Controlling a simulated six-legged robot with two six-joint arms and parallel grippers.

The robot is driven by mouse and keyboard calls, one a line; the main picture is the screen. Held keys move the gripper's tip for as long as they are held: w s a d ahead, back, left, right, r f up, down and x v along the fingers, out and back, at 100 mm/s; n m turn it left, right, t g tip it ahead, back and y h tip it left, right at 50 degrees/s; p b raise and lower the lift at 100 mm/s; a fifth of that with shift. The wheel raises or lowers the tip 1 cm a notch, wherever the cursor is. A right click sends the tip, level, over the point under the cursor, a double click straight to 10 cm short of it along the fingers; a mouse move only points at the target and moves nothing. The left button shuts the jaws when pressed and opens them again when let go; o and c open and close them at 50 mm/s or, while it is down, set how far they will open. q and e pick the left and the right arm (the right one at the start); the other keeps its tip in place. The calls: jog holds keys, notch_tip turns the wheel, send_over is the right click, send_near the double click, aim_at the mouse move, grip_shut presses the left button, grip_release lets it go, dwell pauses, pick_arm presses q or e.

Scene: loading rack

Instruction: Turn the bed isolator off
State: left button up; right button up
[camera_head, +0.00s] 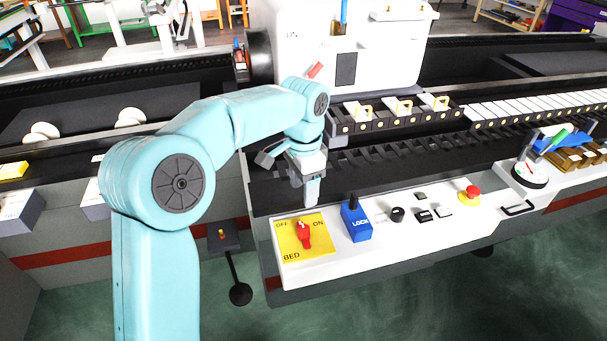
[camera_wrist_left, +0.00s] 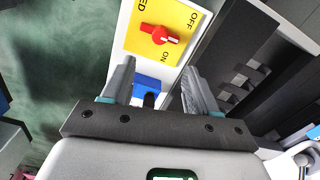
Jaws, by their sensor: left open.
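The bed isolator is a red rotary knob (camera_head: 304,234) on a yellow plate (camera_head: 290,247) marked OFF, ON and BED, at the left end of the white control panel. Its handle stands roughly upright in the head view; I cannot tell which mark it points to. In the left wrist view the red knob (camera_wrist_left: 160,35) is just beyond the fingertips, with its plate (camera_wrist_left: 140,42) around it. My left gripper (camera_head: 312,192) is above the plate's far edge, apart from the knob. Its fingers (camera_wrist_left: 158,72) are spread and empty. My right gripper is out of view.
A blue LOCK block (camera_head: 357,224) with a black peg stands right of the plate. Farther right are a black knob (camera_head: 397,214), several small buttons and a red emergency button (camera_head: 469,194). The dark slotted machine bed (camera_head: 400,162) lies behind the panel.

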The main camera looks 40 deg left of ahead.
pick_arm(q)
notch_tip(320, 180, up, 3)
jog(key=shift+f, duration=0.1)
dwell(0.6)
